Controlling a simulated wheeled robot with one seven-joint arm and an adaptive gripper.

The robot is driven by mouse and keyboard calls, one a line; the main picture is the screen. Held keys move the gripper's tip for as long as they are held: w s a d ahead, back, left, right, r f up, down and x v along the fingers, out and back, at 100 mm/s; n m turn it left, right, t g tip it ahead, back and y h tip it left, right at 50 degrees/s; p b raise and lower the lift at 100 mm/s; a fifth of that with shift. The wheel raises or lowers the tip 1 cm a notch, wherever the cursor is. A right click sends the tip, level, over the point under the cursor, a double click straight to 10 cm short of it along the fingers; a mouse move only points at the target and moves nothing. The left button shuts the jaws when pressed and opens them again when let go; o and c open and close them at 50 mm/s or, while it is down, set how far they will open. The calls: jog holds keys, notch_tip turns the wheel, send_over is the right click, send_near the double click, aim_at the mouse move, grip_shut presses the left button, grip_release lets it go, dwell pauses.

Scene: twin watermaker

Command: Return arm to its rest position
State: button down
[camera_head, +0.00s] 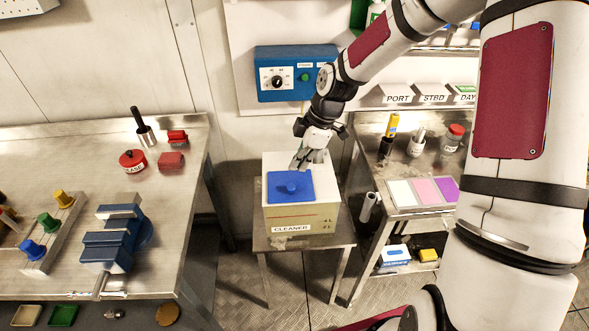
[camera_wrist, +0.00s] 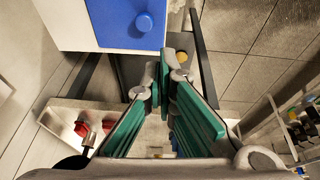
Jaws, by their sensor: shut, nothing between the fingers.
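My arm reaches from the right side of the head view toward the middle. My gripper (camera_head: 302,162) is at the arm's end, just above the back right part of the cleaner box's top; whether it touches the box I cannot tell. In the wrist view my gripper (camera_wrist: 165,80) has its green-padded fingers together at the tips, with nothing between them. The cleaner box (camera_head: 290,216) is cream-coloured with a blue lid (camera_head: 276,187) and knob. The blue lid also shows at the top of the wrist view (camera_wrist: 112,25).
The box stands on a small metal stand (camera_head: 262,240). A workbench (camera_head: 50,150) with a blue vise (camera_head: 115,236) is at left. A metal side table (camera_head: 375,150) with colour cards (camera_head: 425,191) is at right. A blue control box (camera_head: 297,72) hangs on the wall behind.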

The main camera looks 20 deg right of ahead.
jog(key=s+d+r+m+t+h, duration=0.1)
jog(key=s+r+m+h, duration=0.1)
jog(key=s+r+m, duration=0.5)
jog(key=s+d+r+m+t+h, duration=0.15)
jog(key=s+r, duration=0.35)
jog(key=r, duration=0.7)
jog(key=s+r+m+t, duration=0.1)
jog(key=s+r+m, duration=0.2)
jog(key=s, duration=0.4)
jog(key=s+r+m+t, duration=0.1)
jog(key=s+r+m, duration=0.3)
jog(key=s, duration=0.3)
jog(key=shift+a+m+b, duration=0.2)
jog(key=shift+m+b, duration=0.1)
jog(key=shift+m, duration=0.05)
